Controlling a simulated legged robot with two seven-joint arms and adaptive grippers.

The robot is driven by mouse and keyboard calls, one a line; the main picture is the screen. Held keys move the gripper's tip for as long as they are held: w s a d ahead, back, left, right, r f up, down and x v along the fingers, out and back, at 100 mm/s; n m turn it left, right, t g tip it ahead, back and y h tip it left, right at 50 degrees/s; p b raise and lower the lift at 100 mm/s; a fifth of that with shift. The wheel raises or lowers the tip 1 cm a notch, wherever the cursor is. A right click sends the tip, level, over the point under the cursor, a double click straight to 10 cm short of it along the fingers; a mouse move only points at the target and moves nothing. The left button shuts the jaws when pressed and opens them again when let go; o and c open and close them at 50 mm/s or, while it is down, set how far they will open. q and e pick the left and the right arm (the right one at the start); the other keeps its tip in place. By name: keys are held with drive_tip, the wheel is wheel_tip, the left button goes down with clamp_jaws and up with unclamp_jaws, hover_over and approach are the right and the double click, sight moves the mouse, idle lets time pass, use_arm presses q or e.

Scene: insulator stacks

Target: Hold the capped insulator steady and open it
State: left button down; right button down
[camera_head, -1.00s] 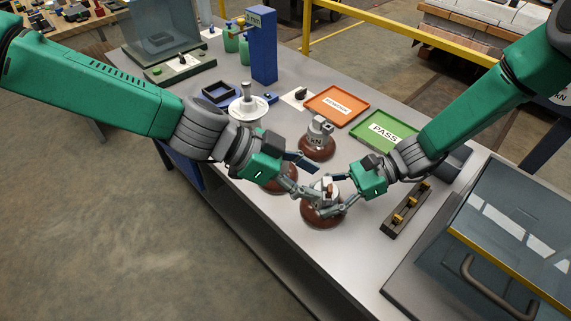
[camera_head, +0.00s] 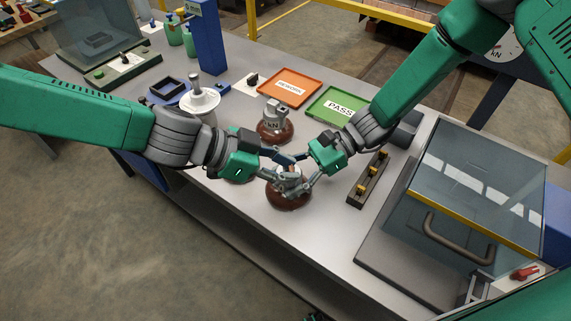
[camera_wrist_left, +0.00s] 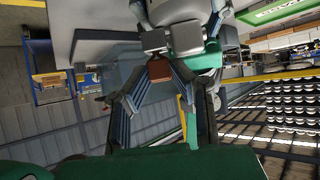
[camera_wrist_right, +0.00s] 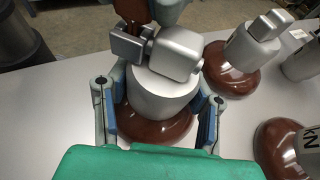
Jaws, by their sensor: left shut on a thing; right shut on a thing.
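The capped insulator (camera_head: 287,200), a glossy brown disc with a grey metal top, stands on the bench under both grippers. In the right wrist view its grey top (camera_wrist_right: 160,92) has grey blocks on it. My right gripper (camera_head: 303,180) is shut on this grey top, one finger on each side. My left gripper (camera_head: 283,172) comes in from the left at the upper end of the insulator. In the left wrist view its fingers close around a small brown piece (camera_wrist_left: 158,70) by the grey metal. Fingers hide much of the top in the head view.
A brown insulator marked kN (camera_head: 275,123) stands behind; another (camera_head: 240,178) is partly hidden by my left gripper. A green PASS tray (camera_head: 338,106), an orange tray (camera_head: 284,88), a dark rack (camera_head: 369,180) and a glass-lidded box (camera_head: 470,190) stand around. Bench front is clear.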

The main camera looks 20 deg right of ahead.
use_arm(q)
drive_tip(key=shift+s+r, duration=0.1)
drive_tip(key=shift+r, duration=0.1)
idle(0.4)
drive_tip(key=shift+r, duration=1)
drive_tip(key=shift+r, duration=0.1)
drive_tip(key=shift+r, duration=1.9)
use_arm(e)
drive_tip(key=c, duration=0.7)
unclamp_jaws()
